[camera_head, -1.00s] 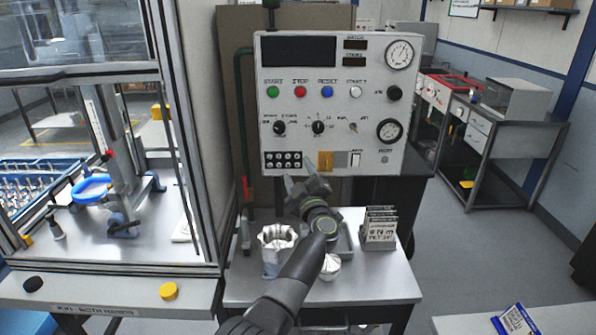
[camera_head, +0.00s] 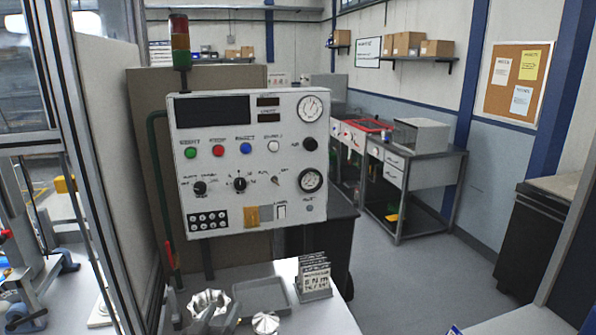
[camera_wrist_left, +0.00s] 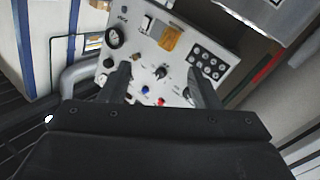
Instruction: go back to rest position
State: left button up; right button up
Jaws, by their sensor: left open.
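My left gripper (camera_head: 218,318) shows only as grey tips at the bottom edge of the head view, in front of the silver machined housing (camera_head: 205,302). In the left wrist view my left gripper (camera_wrist_left: 158,82) has its two dark fingers spread apart with nothing between them. The control panel (camera_wrist_left: 165,55) shows beyond the fingers, upside down. In the head view the panel (camera_head: 250,165) stands upright behind the small table. My right gripper is in neither view.
A small table (camera_head: 330,318) carries a grey tray (camera_head: 262,297), a second silver part (camera_head: 265,323) and a rack of cards (camera_head: 313,277). A glass-walled machine frame (camera_head: 85,150) stands at left. Grey floor (camera_head: 425,275) is open at right.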

pick_arm(q)
jog(key=s+a+f+m+g+y, duration=0.1)
jog(key=s+a+f+g, duration=0.2)
jog(key=s, duration=0.4)
jog(key=s+a+f+m+g, duration=0.1)
jog(key=s+f+g, duration=0.1)
jog(key=s+f, duration=0.4)
jog(key=s+a+f+m+g+y, duration=0.1)
jog(key=s+a+f+g, duration=0.15)
jog(key=s, duration=0.55)
jog(key=s+a+n+g+y, duration=0.1)
jog(key=s+a+g+y, duration=0.15)
jog(key=s, duration=0.65)
jog(key=s+a+n+g+y, duration=0.1)
jog(key=s+a+g, duration=0.3)
jog(key=s, duration=0.6)
notch_tip(320, 180, down, 29)
jog(key=a+g+b, duration=0.1)
jog(key=g+b, duration=0.1)
jog(key=b, duration=0.3)
jog(key=s+f+b, duration=0.2)
jog(key=s+f, duration=0.5)
jog(key=f, duration=0.4)
jog(key=s+d+f+b, duration=0.1)
jog(key=s+f+b, duration=0.2)
jog(key=s+f, duration=0.5)
notch_tip(320, 180, down, 3)
jog(key=shift+g+h, duration=0.35)
jog(key=shift+g, duration=0.05)
